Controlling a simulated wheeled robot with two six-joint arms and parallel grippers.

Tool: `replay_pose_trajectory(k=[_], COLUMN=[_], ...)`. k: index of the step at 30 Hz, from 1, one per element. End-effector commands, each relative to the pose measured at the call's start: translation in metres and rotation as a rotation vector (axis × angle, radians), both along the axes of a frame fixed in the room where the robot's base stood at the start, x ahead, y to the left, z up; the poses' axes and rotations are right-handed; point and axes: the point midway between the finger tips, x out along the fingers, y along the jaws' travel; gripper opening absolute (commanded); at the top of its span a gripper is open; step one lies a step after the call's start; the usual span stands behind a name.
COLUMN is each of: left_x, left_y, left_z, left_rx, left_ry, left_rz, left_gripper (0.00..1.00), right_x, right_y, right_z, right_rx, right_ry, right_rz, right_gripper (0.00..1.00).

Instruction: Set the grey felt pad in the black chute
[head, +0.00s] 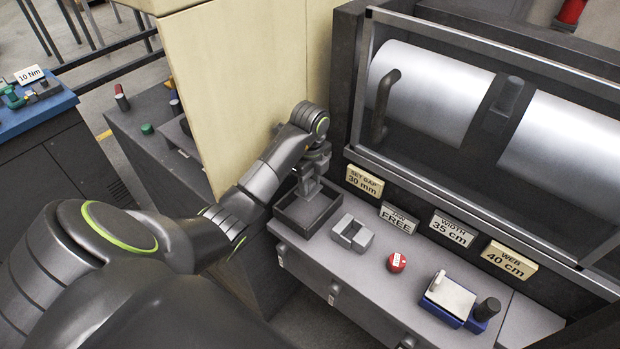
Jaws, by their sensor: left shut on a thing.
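My left gripper (309,184) points down at the back left of the bench, over the black chute (322,222), a dark open-topped box. It is shut on a small grey thing, which I take to be the grey felt pad. The pad is mostly hidden by the fingers and is too small to make out clearly. The fingertips are at or just above the chute's opening; I cannot tell whether the pad touches its floor. My right gripper is not in view.
Right of the chute stand a grey slotted block (352,236), a red round button (396,262) and a blue device with a white plate (452,298). Signs line the machine's base behind, below a guard over white rollers (430,90). A cream panel (240,90) stands close behind my left arm.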

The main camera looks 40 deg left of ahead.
Motion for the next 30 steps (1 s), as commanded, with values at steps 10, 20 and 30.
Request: replay_pose_trajectory(k=[10, 20, 30], left_x=[0.0, 0.0, 0.0], left_y=[0.0, 0.0, 0.0], left_z=[-0.048, -0.076, -0.076], left_rx=[-0.001, 0.0, 0.0], left_ry=[0.001, 0.0, 0.0], left_rz=[0.0, 0.0, 0.0], left_gripper=[0.03, 0.03, 0.03], right_x=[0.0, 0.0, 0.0], right_y=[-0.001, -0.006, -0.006], right_z=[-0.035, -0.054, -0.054], right_rx=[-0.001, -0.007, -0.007], right_ry=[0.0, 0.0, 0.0], right_rz=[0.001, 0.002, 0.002], right_gripper=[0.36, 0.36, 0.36])
